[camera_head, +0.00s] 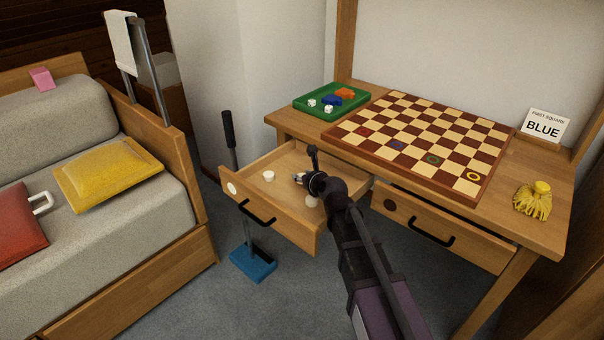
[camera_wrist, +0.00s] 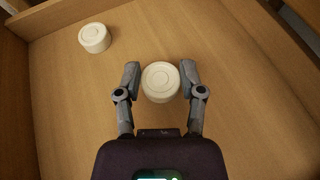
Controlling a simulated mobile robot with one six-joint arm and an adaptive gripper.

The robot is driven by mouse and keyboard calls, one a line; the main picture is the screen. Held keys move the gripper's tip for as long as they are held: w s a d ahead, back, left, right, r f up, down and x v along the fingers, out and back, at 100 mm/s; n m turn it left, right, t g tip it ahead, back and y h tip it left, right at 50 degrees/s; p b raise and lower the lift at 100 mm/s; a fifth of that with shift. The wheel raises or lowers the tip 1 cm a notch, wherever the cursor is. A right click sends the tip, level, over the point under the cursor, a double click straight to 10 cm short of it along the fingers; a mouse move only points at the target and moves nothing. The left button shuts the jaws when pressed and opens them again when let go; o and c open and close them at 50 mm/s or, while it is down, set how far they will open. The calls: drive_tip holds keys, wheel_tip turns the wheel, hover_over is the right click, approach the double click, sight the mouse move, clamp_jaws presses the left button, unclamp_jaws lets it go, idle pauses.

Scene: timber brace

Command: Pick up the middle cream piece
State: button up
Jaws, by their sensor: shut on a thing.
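The open left drawer (camera_head: 260,196) holds cream round pieces. One cream piece (camera_head: 268,175) lies toward the left; another (camera_head: 311,201) is nearer the front, partly beside my arm. My gripper (camera_head: 300,180) is down at the drawer, between these two. In the wrist view my gripper (camera_wrist: 161,84) has one finger on each side of the middle cream piece (camera_wrist: 160,80) and is shut on it. The piece looks level. I cannot tell whether it touches the drawer floor. One other cream piece (camera_wrist: 94,38) lies apart at the upper left of the wrist view.
Drawer walls surround my gripper. The checkered board (camera_head: 420,140) lies on the desk above, beside a green tray (camera_head: 320,101) with dice and coloured pieces. A closed-looking right drawer (camera_head: 440,228), a blue-footed pole (camera_head: 252,262) and a sofa (camera_head: 90,230) stand around.

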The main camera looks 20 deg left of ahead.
drive_tip(key=shift+r+p, duration=3.75)
